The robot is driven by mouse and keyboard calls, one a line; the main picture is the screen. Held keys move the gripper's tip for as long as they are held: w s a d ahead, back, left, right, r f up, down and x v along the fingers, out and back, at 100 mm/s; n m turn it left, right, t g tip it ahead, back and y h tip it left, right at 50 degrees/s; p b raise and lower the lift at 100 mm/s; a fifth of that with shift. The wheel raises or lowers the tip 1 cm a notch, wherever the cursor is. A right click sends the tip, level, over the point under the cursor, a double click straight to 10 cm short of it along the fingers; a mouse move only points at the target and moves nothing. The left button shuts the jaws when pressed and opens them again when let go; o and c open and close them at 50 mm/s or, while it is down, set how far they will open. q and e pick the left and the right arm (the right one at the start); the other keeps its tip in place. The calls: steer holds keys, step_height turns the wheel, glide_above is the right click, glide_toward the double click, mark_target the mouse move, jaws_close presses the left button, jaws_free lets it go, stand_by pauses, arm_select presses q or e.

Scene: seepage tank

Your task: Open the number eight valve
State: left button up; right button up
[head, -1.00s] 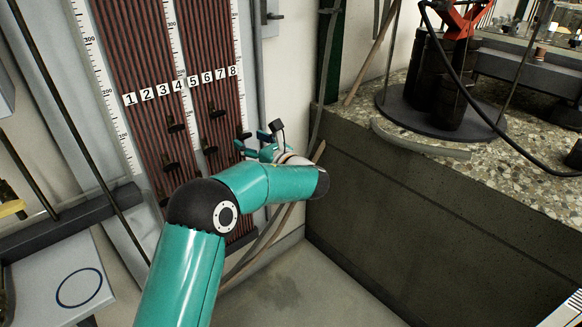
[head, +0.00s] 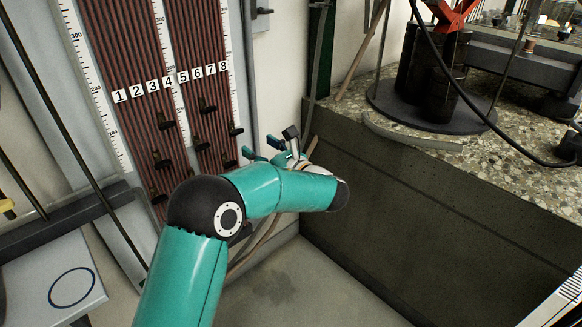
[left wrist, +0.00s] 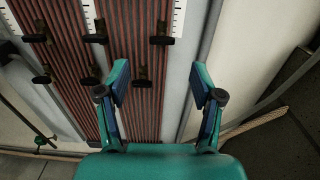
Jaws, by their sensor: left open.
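The valve board (head: 187,38) carries number labels 1 to 8 above several small valves with black handles. The valve farthest right in the upper row (head: 235,130), below the 8 label (head: 223,66), appears to be number eight. In the left wrist view it seems to be the upper right valve (left wrist: 162,39), its black handle lying crosswise. My left gripper (head: 262,149) is open and empty, to the right of and below that valve, apart from it. In the wrist view the valve shows beyond the gap between the fingertips (left wrist: 160,82). My right gripper is not in view.
Other valves sit close by, such as the one below (head: 229,161) and one to the left (head: 207,106). A dark tank wall (head: 420,220) with a pebbled top stands to the right. Hoses hang below the board. A grey table (head: 50,285) is at lower left.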

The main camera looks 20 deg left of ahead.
arm_select(q)
steer(key=p+v, duration=0.1)
steer(key=v, duration=0.9)
steer(key=shift+d, duration=0.25)
stand_by(0.4)
steer(key=shift+s, duration=0.1)
steer(key=shift+p, duration=0.45)
steer(key=v, duration=1.2)
steer(key=shift+f, duration=0.1)
